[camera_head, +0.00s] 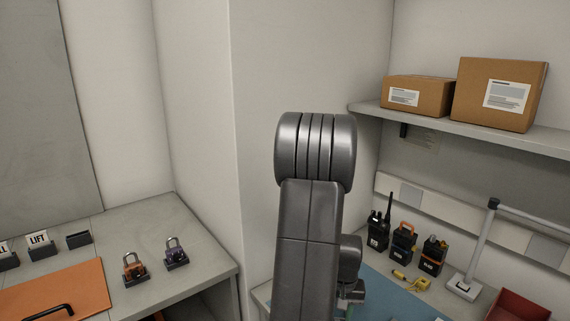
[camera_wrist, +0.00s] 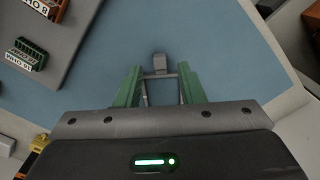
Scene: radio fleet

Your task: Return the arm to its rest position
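My arm rises in the middle of the head view, a dark grey column with a rounded, ribbed top. My gripper hangs low behind it and is mostly hidden there. In the wrist view its two green fingers (camera_wrist: 159,84) stand apart over a blue mat (camera_wrist: 215,40). A small grey block with a thin crossbar (camera_wrist: 160,63) shows between and beyond the fingertips. I cannot tell whether it touches them. The blue mat also shows in the head view (camera_head: 388,300), right of my arm.
Several radios (camera_head: 403,243) stand along the bench's back, with a yellow item (camera_head: 410,279) in front. A grey lamp stand (camera_head: 475,260) and red bin (camera_head: 518,307) are at right. Boxes (camera_head: 500,93) sit on a shelf above. Two padlocks (camera_head: 176,254) stand on the left counter (camera_head: 205,245).

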